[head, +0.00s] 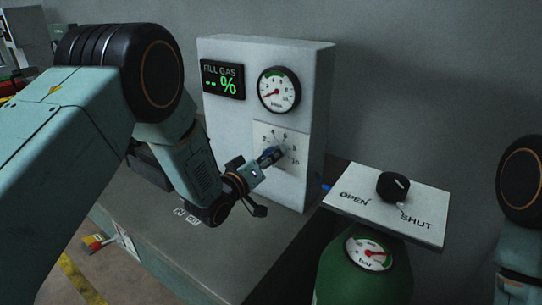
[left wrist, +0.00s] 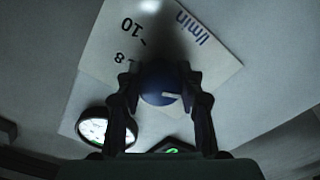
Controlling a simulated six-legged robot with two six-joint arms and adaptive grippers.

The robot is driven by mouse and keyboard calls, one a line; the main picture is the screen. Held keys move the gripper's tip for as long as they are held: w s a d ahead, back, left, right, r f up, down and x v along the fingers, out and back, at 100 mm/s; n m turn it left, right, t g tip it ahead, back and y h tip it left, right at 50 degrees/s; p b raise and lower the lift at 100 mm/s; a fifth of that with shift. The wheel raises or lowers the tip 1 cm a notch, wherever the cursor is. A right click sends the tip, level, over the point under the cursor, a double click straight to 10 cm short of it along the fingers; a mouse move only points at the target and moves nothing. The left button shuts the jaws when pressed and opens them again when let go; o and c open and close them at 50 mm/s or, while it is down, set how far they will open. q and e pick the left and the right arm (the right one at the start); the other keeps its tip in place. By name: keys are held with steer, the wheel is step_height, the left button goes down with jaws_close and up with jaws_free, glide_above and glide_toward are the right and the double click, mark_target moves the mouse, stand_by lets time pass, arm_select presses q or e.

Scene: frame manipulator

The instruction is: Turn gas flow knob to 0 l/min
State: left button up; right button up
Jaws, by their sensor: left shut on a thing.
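The gas flow knob (left wrist: 158,78) is round and blue with a white pointer mark. It sits on the white dial plate (head: 292,137) of the upright white box. My left gripper (head: 266,160) reaches it from the front left. In the left wrist view my left gripper (left wrist: 160,92) has one finger on each side of the knob and is shut on it. There the white mark points right, away from the 10 and 8 on the plate (left wrist: 108,38). The low end of the scale is hidden in that view. My right gripper is out of view.
To the right, an OPEN/SHUT plate (head: 365,190) with a black knob (head: 393,186) stands over a green cylinder (head: 345,285) with a bar gauge (head: 369,253).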

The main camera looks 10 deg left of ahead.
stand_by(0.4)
arm_select(q)
steer(key=o, duration=1.2)
steer(key=shift+s+a, duration=0.1)
steer(key=v, duration=1.1)
steer(key=shift+s+a, duration=0.1)
steer(key=shift+s, duration=0.3)
